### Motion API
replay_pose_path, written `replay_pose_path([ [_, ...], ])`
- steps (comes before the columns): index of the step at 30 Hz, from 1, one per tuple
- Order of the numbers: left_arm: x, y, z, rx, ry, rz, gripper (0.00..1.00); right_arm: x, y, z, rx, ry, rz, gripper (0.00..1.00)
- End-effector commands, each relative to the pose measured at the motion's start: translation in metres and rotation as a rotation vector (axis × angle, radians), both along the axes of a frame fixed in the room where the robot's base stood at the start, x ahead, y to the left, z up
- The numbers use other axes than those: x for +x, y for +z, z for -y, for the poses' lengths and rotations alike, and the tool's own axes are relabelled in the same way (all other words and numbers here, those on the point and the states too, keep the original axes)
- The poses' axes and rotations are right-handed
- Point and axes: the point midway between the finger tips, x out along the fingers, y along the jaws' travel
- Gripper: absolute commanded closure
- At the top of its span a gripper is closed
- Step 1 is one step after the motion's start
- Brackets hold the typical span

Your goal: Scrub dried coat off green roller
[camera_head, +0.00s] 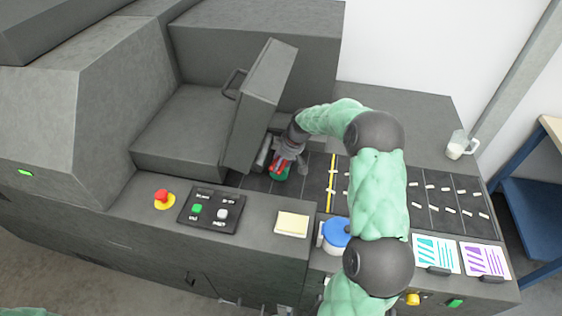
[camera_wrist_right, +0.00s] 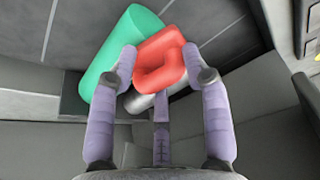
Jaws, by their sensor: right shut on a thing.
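The green roller (camera_head: 283,175) lies in the machine's open bay, beside the raised cover; in the right wrist view the green roller (camera_wrist_right: 118,52) shows at upper left as a smooth cylinder. My right gripper (camera_head: 284,160) is over it, shut on a red loop-shaped tool (camera_wrist_right: 162,60). The red tool (camera_head: 274,166) overlaps the green roller's side in the right wrist view; whether they touch is hard to tell. A pale grey cylinder (camera_wrist_right: 137,103) lies partly hidden behind the red tool. No dried coat can be made out. My left gripper is not in view.
The tilted-up cover (camera_head: 262,105) stands close left of my right gripper. A blue-lidded jar (camera_head: 336,232) is beside my forearm. An emergency stop (camera_head: 163,198), button panel (camera_head: 212,207) and yellow notepad (camera_head: 292,224) line the front. A glass mug (camera_head: 458,147) stands far right.

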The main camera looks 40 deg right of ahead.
Motion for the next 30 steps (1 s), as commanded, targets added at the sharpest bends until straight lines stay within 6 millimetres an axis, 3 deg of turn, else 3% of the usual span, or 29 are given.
replay_pose_path([
  [30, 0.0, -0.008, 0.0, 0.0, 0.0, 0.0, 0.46, 0.036, 0.0, 0.045, 0.0, -0.001, 0.001, 0.91],
])
